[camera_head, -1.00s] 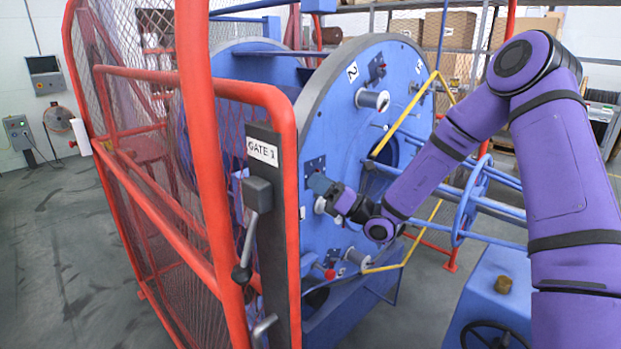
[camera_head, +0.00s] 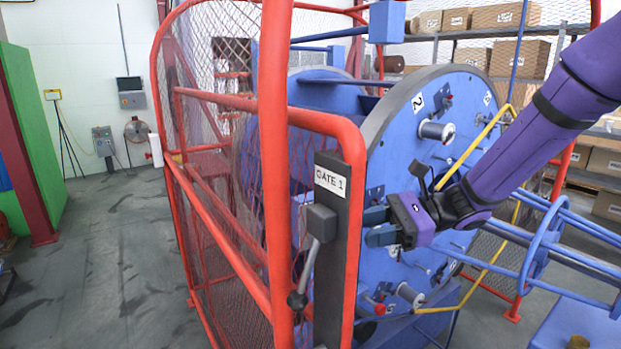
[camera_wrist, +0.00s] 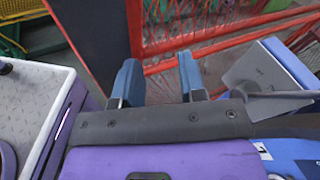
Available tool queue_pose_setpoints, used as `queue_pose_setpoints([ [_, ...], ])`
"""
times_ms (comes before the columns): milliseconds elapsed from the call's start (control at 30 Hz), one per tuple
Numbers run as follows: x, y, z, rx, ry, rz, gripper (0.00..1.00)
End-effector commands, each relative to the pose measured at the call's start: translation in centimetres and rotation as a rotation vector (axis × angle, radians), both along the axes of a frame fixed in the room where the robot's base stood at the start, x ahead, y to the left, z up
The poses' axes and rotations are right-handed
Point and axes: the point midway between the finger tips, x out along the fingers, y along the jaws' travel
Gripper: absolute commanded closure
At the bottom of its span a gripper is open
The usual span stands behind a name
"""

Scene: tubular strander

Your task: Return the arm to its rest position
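My purple arm reaches in from the upper right of the head view. My gripper (camera_head: 367,227) is in front of the blue strander disc (camera_head: 428,105), just right of the GATE 1 post (camera_head: 329,255). In the head view its two blue-grey fingers point left and are apart. In the wrist view my gripper (camera_wrist: 159,78) also shows its fingers spread, with nothing between them. Behind them is red-framed mesh (camera_wrist: 215,25). The distance between the fingers and the disc or gate is hard to tell.
The red mesh guard (camera_head: 215,245) and its gate handle (camera_head: 302,285) stand close left of my gripper. Blue tubes (camera_head: 565,250) and a yellow bar (camera_head: 475,150) lie to the right. Boxes fill shelves (camera_head: 450,37) behind. The grey floor (camera_head: 110,260) at left is mostly clear.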

Motion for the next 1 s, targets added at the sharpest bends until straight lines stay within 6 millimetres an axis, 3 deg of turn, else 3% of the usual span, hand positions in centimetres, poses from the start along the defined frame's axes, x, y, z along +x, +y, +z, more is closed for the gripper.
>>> queue_pose_setpoints([
  [100, -2.8, -0.5, 0.6, -0.143, -0.128, 0.083, 0.62],
  [367, -8.1, -3.2, 1.5, -0.444, -0.404, 0.256, 0.62],
  [1000, -17.3, -14.4, 6.1, -1.132, -1.079, 0.6, 0.62],
])
